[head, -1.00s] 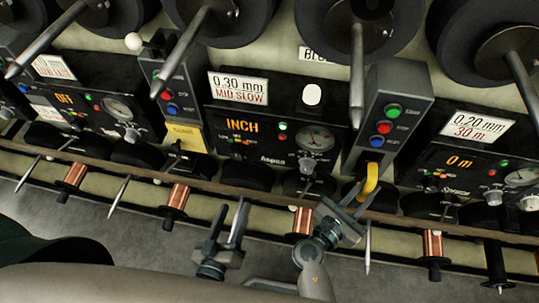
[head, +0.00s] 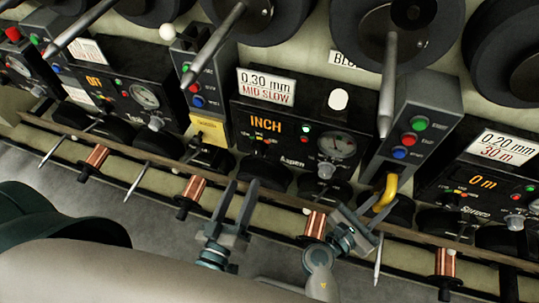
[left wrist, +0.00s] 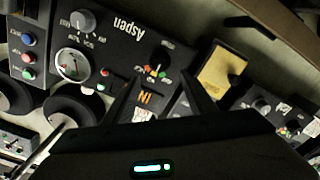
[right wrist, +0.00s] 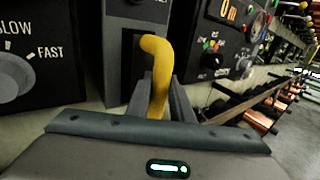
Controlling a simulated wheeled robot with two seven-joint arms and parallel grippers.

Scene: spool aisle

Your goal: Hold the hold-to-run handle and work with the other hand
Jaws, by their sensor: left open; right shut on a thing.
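The yellow hold-to-run handle (head: 385,192) sits at the foot of a grey button pillar (head: 408,130). My right gripper (head: 357,214) is shut on it; the right wrist view shows the handle (right wrist: 156,80) rising between the fingers. My left gripper (head: 236,190) is open and empty, below and in front of the Aspen panel (head: 262,142). The panel has an orange INCH display (head: 265,125), a gauge (head: 336,145), a knob (head: 326,170) and small lamps. In the left wrist view, the panel appears upside down beyond the open fingers (left wrist: 160,95).
A card (head: 266,87) above the panel reads 0.30 mm MID SLOW. Neighbouring panels read OFF on the left and 0 m (head: 483,183) on the right. Large dark spools with protruding rods overhang the panels. A rail with copper bobbins (head: 195,188) and pointed pins runs below.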

